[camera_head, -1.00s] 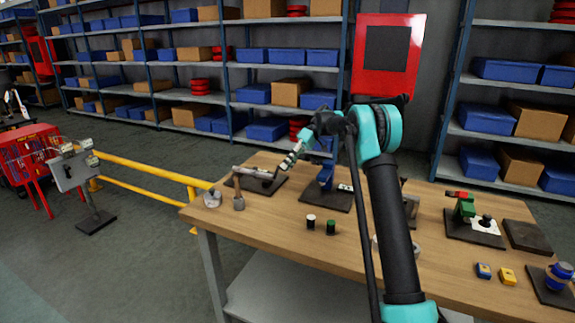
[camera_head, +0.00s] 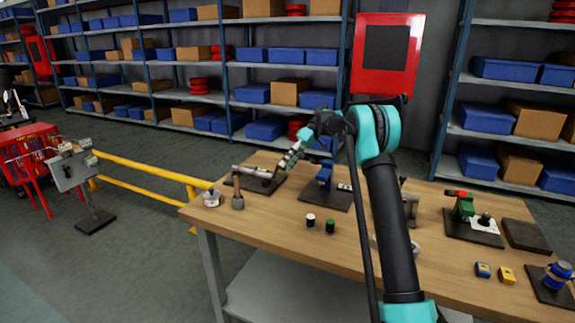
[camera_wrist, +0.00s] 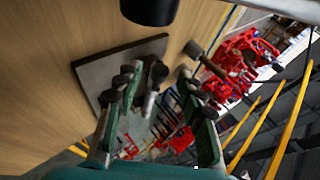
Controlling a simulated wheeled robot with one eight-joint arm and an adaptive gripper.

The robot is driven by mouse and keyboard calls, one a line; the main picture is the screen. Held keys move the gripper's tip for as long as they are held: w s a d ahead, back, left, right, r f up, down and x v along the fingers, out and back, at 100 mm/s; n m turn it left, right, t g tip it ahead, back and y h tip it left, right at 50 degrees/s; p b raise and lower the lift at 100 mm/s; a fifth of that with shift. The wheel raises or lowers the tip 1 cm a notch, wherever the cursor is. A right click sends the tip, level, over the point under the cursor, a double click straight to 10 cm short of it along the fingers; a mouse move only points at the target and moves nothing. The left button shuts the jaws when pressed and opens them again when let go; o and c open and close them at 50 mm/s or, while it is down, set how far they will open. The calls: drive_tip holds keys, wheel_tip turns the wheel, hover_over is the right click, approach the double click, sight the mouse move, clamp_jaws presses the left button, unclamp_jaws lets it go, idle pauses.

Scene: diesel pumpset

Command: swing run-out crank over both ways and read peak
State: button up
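A dark square base plate (camera_head: 262,180) lies at the left part of the workbench. A grey bar-shaped fixture (camera_head: 252,171) lies across it; I take this to be the run-out crank. My gripper (camera_head: 287,160) hangs just above the right end of this fixture. In the wrist view my gripper (camera_wrist: 158,88) shows two green fingers with dark pads, spread apart. A grey rod with a dark end (camera_wrist: 151,88) shows between the fingers, with visible room on the right side. The plate (camera_wrist: 98,76) lies beyond the left finger. No dial reading is legible.
A blue fixture (camera_head: 324,178) stands on a plate to the right. Two small cylinders (camera_head: 311,220) stand in front. Yellow rails (camera_head: 150,171) run left of the bench.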

drive_tip(key=v, duration=0.7)
drive_tip(key=shift+w+d, duration=0.1)
drive_tip(key=shift+r, duration=0.1)
